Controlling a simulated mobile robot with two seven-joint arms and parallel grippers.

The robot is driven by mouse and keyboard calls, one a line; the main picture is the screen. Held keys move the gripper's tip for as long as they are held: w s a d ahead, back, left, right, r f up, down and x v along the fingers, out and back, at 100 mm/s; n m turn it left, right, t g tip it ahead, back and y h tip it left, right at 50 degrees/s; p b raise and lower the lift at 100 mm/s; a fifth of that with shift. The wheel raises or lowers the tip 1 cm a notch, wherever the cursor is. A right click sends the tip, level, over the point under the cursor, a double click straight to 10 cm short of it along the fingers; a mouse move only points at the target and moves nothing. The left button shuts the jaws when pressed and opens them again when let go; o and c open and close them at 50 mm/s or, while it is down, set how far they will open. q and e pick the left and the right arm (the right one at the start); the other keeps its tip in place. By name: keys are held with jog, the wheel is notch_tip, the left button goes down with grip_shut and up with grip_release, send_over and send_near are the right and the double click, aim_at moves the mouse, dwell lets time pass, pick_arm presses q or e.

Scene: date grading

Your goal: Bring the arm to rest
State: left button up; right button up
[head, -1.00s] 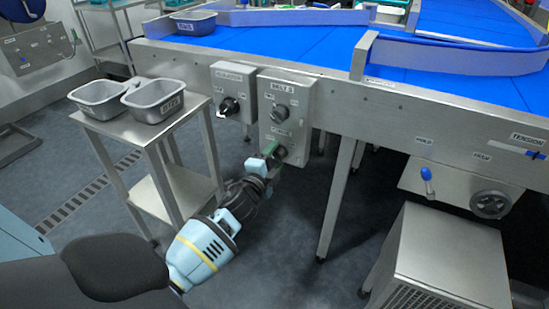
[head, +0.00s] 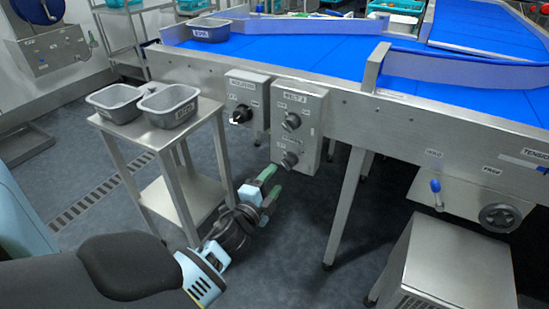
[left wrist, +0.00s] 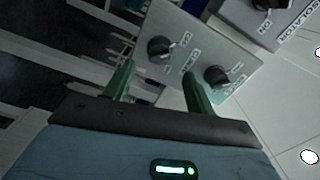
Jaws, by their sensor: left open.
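My left gripper (head: 270,184) is open and empty, with green fingertips, just below the BELT 2 control box (head: 300,108) in the head view. In the left wrist view its two green fingers (left wrist: 155,88) stand apart, with the control box (left wrist: 196,40) beyond them. That box has two dark knobs, an upper knob (head: 291,121) and a lower knob (head: 289,160). The fingers look clear of the lower knob. My right gripper is not in view.
An isolator box (head: 247,102) with a black knob sits to the left. A steel stand (head: 150,131) holds two grey tubs (head: 168,106). The blue belt (head: 310,45) runs behind. Floor (head: 290,235) below the gripper is open.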

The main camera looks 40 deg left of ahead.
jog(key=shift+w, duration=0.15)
